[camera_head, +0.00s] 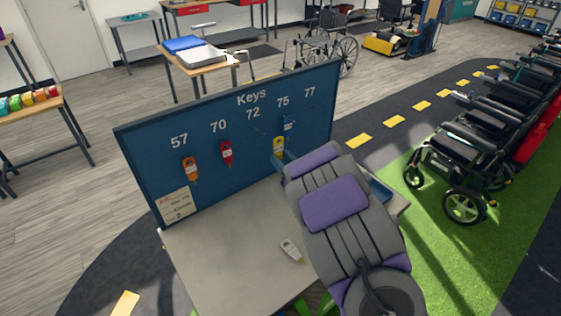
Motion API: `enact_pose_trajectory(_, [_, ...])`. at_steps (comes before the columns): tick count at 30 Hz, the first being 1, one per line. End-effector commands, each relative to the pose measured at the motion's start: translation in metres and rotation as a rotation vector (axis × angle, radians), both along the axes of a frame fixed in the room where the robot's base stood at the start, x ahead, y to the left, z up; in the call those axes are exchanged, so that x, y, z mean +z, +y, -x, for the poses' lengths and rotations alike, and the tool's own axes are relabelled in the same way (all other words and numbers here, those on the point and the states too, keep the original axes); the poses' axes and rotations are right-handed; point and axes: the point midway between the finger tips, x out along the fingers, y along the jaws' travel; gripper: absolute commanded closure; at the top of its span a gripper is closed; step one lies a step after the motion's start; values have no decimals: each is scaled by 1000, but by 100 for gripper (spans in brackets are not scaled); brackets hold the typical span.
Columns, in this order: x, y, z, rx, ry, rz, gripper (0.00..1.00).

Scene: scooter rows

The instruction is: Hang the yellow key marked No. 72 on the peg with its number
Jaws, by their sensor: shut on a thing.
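The yellow key (279,146) is held upright in front of the blue key board (330,120), below and to the right of the number 72 and below the blue key under 75. My gripper (280,157) is shut on its lower part; my arm hides most of the jaws. The number on the key is too small to read. The 72 peg (257,131) shows faintly under its number, with no key on it. Whether the yellow key touches the board, I cannot tell.
An orange key (190,169) hangs under 57, a red key (226,152) under 70 and a blue key (289,125) under 75. A whitish key fob (291,250) lies on the table (225,265). Mobility scooters (465,165) stand at right.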

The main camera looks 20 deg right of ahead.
Motion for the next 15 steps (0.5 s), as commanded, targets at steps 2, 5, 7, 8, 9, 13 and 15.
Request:
enact_pose_trajectory(2, [2,2,5,15,-13,-3,91])
enact_pose_trajectory(5, [4,8,7,28,-25,-3,91])
enact_pose_trajectory(7, [5,12,7,31,-29,-3,91])
enact_pose_trajectory(8, [5,14,7,31,-29,-1,91])
enact_pose_trajectory(9, [5,16,5,31,-29,0,91])
enact_pose_trajectory(13, [4,19,0,31,-29,1,91])
enact_pose_trajectory(15, [4,17,-3,31,-29,-2,91])
